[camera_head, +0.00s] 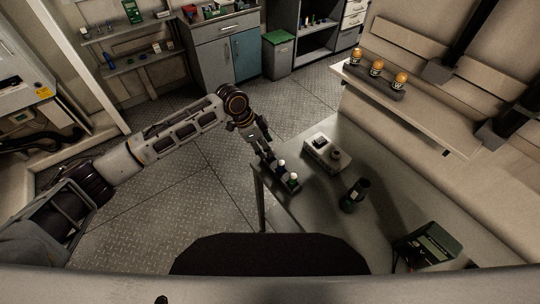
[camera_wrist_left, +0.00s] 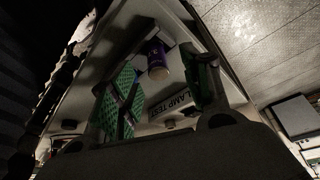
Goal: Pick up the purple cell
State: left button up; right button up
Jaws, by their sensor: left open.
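The purple cell (camera_wrist_left: 156,60), with a pale end, shows in the left wrist view between the two green-padded fingers of my left gripper (camera_wrist_left: 160,72). The fingers are apart, with dark gaps on both sides of the cell. In the head view, my left gripper (camera_head: 267,152) points down at the near-left edge of the table, beside a small row of cells. One cell there has a pale top (camera_head: 281,165) and another is green (camera_head: 292,180). I cannot tell the purple cell clearly in the head view. My right gripper is not in view.
On the table (camera_head: 330,222) are a pale device with a round knob (camera_head: 326,152), a dark green cylinder (camera_head: 355,195) and a dark green box (camera_head: 428,245). A side shelf holds orange-topped items (camera_head: 376,68). In the left wrist view a label reads "LAMP TEST" (camera_wrist_left: 168,113).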

pick_arm(q)
jog(key=shift+p+x, duration=0.45)
jog(key=shift+x, duration=1.85)
jog(key=shift+s, duration=0.2)
grip_shut()
